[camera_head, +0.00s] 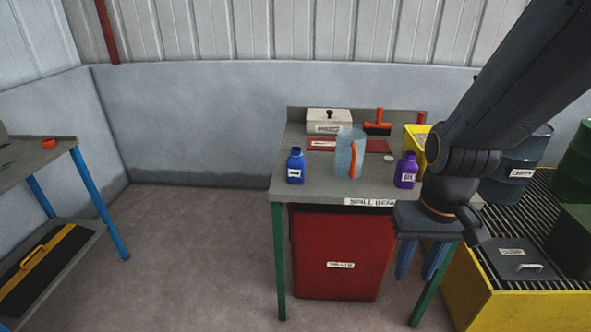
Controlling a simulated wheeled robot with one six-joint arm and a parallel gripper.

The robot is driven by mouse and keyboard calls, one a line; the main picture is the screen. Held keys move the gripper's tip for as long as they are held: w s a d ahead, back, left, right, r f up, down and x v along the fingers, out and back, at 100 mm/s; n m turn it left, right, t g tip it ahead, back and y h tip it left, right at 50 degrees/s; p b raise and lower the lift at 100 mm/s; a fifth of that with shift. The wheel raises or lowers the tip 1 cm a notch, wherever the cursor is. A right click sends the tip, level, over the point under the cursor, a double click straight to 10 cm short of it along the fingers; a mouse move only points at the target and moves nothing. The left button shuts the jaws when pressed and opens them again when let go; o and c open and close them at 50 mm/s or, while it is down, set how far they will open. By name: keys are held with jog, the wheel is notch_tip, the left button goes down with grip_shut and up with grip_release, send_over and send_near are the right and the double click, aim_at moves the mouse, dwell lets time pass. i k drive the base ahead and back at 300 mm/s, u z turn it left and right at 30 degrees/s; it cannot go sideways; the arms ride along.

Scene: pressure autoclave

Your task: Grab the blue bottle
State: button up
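The blue bottle (295,168) stands upright at the left front of the grey bench top, with a blue cap and a white label. My gripper (421,262) is in front of the bench's right end, to the right of the bottle and lower in the picture. Its two blue fingers point down and are apart, with nothing seen between them. The gripper and the bottle are well apart.
The bench (283,186) also holds a clear jug (344,152) with an orange handle, a purple bottle (406,171), a white box (328,122) and a red brush (378,121). A red bin (341,254) is underneath. A yellow-sided grated platform (532,310) is at right.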

aim_at(297, 161)
jog(key=z, duration=1.85)
jog(key=k, duration=1.2)
jog(key=u, duration=1.35)
jog(key=i, duration=0.5)
jog(key=z, duration=0.05)
